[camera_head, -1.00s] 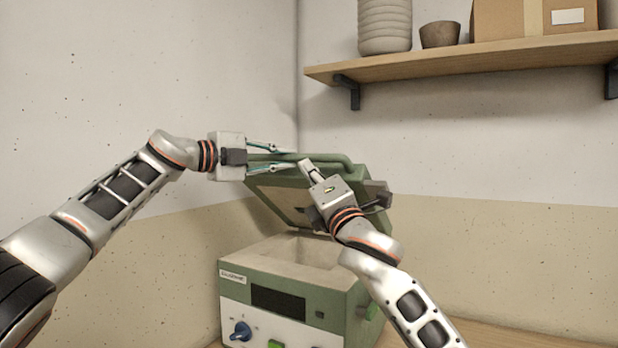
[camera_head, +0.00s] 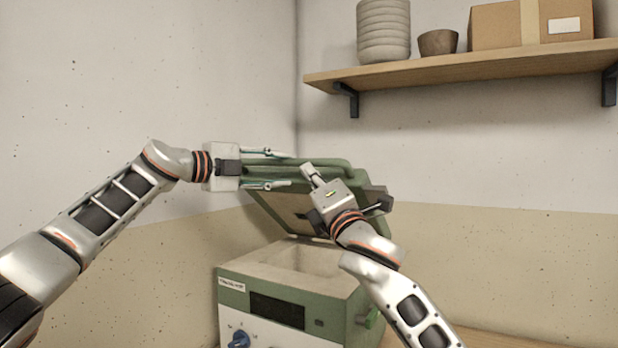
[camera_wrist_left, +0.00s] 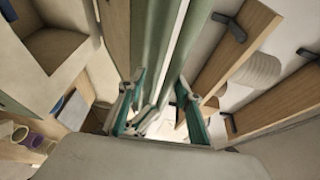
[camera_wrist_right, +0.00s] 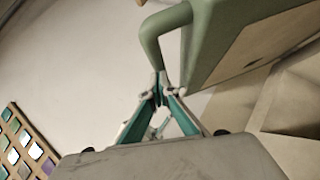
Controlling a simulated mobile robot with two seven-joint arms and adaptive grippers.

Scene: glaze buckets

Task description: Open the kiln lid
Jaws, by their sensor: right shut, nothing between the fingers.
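The green kiln (camera_head: 262,274) stands in the corner with its lid (camera_head: 283,203) raised and tilted back, so its pale chamber shows. A green handle bar (camera_head: 337,163) runs along the lid's raised edge. My left gripper (camera_head: 287,170) is open at the left end of that edge. In the left wrist view its fingers (camera_wrist_left: 158,100) are spread, with the green bar and lid edge running between and beyond them. My right gripper (camera_head: 308,171) is shut and empty in front of the lid. In the right wrist view its closed tips (camera_wrist_right: 158,88) are by the handle's bent end (camera_wrist_right: 160,45); contact is unclear.
A wooden shelf (camera_head: 440,68) on the right wall holds stacked bowls (camera_head: 384,32), a small brown pot (camera_head: 438,42) and a cardboard box (camera_head: 500,25). Walls stand close behind and left of the kiln. The air to the right of my right arm is clear.

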